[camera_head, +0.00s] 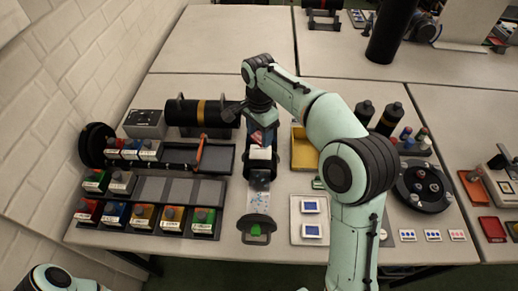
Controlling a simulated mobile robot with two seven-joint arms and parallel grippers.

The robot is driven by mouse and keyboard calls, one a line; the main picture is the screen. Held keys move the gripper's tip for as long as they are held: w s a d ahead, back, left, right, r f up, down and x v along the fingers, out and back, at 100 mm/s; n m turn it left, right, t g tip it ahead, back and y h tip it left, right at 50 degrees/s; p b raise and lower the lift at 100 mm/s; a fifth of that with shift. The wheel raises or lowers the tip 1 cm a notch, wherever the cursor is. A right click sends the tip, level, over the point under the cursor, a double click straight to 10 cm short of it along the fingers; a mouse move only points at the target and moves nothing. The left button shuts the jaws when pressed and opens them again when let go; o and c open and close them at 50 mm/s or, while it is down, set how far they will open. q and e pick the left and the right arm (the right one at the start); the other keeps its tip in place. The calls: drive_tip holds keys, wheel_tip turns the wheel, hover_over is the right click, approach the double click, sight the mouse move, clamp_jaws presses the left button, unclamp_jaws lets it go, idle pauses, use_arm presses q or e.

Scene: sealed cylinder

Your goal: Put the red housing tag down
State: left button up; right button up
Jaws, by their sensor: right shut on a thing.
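My right arm reaches up from the bottom right and bends down at its wrist. My right gripper (260,122) points down over the far end of a dark narrow fixture (260,174) and is shut. A small piece with red and blue on it, seemingly the red housing tag (258,138), shows just below the jaws. The jaws and wrist partly hide it, and I cannot tell whether it touches the fixture. A white block (260,154) is just nearer than it. My left gripper is out of view; only part of my left arm shows at bottom left.
A black cylinder with a gold band (200,112) lies left of the gripper. Racks of colored, labeled boxes (144,216) fill the left. A yellow tray (304,150) and a white tray (309,232) stand right of the fixture. A round black carousel (424,186) is farther right.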

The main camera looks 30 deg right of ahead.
sight(259, 140)
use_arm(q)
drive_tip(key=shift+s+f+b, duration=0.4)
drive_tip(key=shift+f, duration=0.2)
use_arm(e)
drive_tip(key=shift+f, duration=3.05)
drive_tip(key=shift+f, duration=0.2)
drive_tip(key=o, duration=1)
drive_tip(key=shift+r, duration=0.15)
wheel_tip(259, 140, up, 12)
drive_tip(key=shift+w+r+p, duration=0.1)
drive_tip(key=shift+p, duration=1.1)
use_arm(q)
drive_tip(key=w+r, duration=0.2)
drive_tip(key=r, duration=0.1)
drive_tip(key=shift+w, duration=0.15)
